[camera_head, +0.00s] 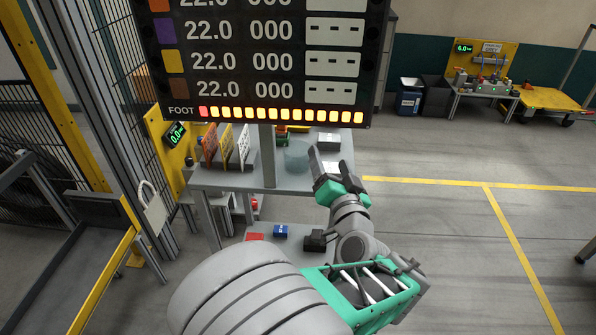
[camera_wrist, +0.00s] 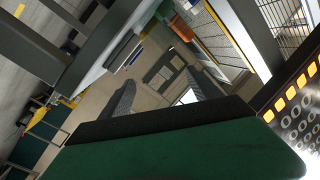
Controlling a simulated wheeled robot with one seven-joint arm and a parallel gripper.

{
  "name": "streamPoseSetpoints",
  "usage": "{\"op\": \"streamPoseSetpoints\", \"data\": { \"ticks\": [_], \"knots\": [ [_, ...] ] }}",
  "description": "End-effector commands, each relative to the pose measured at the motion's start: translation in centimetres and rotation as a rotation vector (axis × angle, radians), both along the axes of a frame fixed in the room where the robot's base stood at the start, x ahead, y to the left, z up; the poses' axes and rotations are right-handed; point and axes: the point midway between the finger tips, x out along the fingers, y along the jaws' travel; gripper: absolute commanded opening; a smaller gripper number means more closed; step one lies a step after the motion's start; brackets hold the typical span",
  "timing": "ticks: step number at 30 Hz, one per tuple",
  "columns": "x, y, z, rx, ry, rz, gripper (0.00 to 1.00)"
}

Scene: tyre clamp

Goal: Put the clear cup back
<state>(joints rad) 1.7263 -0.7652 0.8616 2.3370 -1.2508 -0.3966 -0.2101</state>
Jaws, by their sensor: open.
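The clear cup (camera_head: 297,155) is a pale, see-through, greenish shape over the far part of the grey table (camera_head: 225,181), just right of the display's post. Whether it rests on the tabletop is hard to tell. My gripper (camera_head: 322,163) is just right of the cup in the head view, over the table's right side, and appears apart from it. In the wrist view my gripper (camera_wrist: 158,92) has its two dark fingers spread, with no object clearly seen between them. I cannot make out the cup in the wrist view.
A large display (camera_head: 265,60) on a post stands over the table and hides part of it. Coloured panels (camera_head: 225,146) stand at the table's left. A grey box (camera_head: 329,141) sits at the back right. A lower shelf (camera_head: 290,257) holds small boxes.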

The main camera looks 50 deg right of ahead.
Motion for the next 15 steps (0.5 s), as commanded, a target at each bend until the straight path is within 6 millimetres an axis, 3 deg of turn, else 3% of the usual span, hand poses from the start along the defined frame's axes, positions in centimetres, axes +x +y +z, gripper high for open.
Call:
{"op": "streamPoseSetpoints", "data": {
  "ticks": [1,5,6,9,15],
  "knots": [
    [0.0,-0.1,-1.0,-0.144,0.102,-0.012,0.72],
    [0.0,-0.3,-1.0,-0.466,0.339,-0.042,0.72],
    [1.9,1.6,-2.5,-0.463,0.341,0.04,0.72],
    [3.7,3.5,-3.3,-0.48,0.355,0.118,0.72],
    [5.7,2.7,-3.2,-0.481,0.358,0.128,0.72]
  ]
}}
